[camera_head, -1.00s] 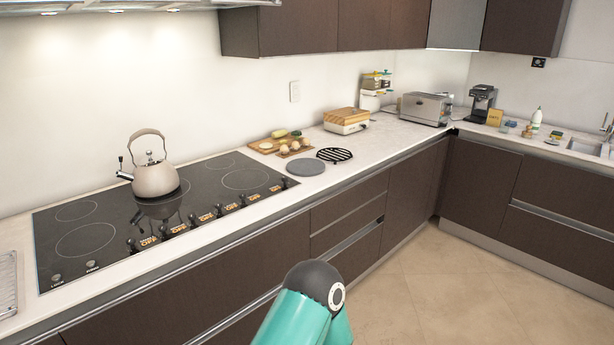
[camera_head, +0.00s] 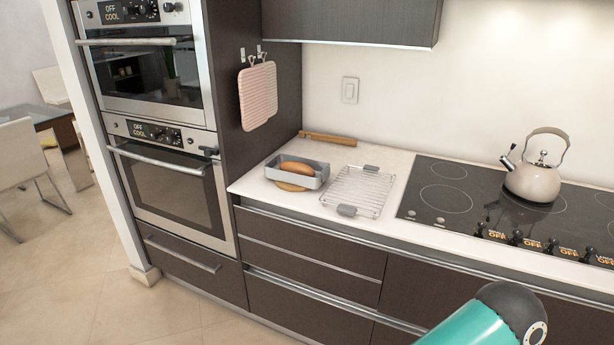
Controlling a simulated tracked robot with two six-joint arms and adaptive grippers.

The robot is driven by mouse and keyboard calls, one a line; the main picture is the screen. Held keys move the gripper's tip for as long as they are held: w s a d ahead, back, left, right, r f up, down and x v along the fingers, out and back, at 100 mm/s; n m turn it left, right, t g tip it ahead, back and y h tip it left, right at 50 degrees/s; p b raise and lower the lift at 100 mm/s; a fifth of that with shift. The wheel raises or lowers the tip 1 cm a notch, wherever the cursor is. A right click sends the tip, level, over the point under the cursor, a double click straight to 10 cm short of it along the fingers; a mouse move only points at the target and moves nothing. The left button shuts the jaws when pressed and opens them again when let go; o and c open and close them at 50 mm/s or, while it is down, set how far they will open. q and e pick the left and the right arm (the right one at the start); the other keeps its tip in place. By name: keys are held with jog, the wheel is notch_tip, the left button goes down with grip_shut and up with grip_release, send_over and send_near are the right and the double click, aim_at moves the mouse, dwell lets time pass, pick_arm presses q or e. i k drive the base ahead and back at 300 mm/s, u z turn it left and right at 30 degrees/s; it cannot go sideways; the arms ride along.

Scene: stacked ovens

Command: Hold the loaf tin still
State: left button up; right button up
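The loaf tin (camera_head: 313,181) is a grey rectangular tin on the left end of the white counter, beside the stacked ovens. A brown loaf (camera_head: 297,168) shows inside it. The tin sits partly over a round wooden board or similar item (camera_head: 291,187); I cannot tell exactly how it rests. Nothing touches the tin from above. Neither of my grippers is in view; only a teal and black link of one of my arms shows at the bottom right, well away from the tin.
A wire rack (camera_head: 362,190) with grey grips lies right of the tin. A wooden-handled item (camera_head: 328,138) lies behind. The upper oven (camera_head: 150,72) and lower oven (camera_head: 172,190) are shut. Pink mitts or pads (camera_head: 258,97) hang above. A kettle (camera_head: 532,182) stands on the cooktop (camera_head: 447,199).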

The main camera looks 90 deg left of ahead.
aim_at(294, 167)
jog(key=u, duration=0.4)
jog(key=i, duration=0.3)
jog(key=u, duration=3.05)
jog(key=i, duration=1.05)
jog(key=z, duration=0.4)
